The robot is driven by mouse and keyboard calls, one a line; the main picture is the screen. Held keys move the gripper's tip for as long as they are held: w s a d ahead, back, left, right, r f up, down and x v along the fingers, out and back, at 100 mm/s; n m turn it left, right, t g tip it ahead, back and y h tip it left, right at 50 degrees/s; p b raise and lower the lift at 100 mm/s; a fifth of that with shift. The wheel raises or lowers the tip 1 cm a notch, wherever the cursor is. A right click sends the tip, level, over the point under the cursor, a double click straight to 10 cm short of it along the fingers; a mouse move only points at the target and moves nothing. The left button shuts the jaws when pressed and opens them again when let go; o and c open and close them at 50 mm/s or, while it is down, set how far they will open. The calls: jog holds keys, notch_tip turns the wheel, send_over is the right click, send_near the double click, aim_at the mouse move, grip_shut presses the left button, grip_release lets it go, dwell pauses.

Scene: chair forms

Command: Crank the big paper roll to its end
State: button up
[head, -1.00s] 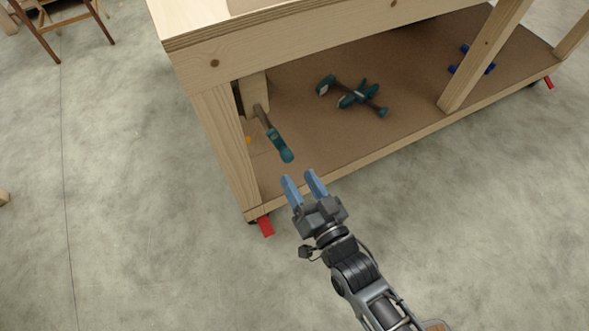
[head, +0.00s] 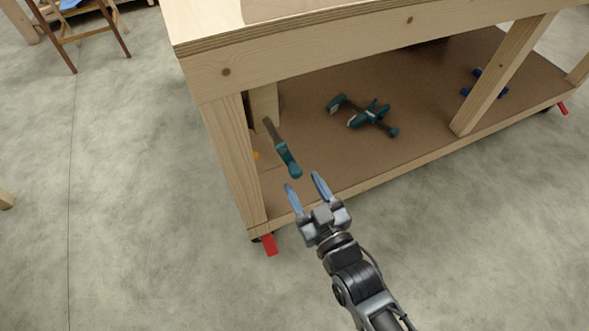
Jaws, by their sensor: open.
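No paper roll and no crank that I can make out show in this view. My gripper (head: 302,180) is open, with its two blue fingers apart and nothing between them. It is in front of the lower shelf of a wooden workbench (head: 320,60). A teal-handled tool with a brown bar (head: 286,158) lies or hangs just beyond the fingertips, near the bench's front left leg; I cannot tell whether it rests on the shelf. The fingers look apart from it.
A teal clamp (head: 369,115) and a blue object (head: 485,84) lie on the shelf (head: 335,155). Red caster levers (head: 270,245) stick out at the bench's feet. A wooden chair (head: 80,30) stands at the back left.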

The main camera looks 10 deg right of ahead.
aim_at(295, 179)
jog(key=x, duration=0.5)
jog(key=shift+w+a, duration=0.1)
jog(key=shift+w, duration=0.25)
jog(key=shift+c, duration=0.2)
grip_shut()
jog(key=shift+s+a+f+m, duration=0.15)
jog(key=shift+a+m, duration=0.15)
jog(key=shift+m, duration=0.4)
jog(key=shift+o, duration=0.2)
grip_release()
jog(key=shift+v, duration=3.9)
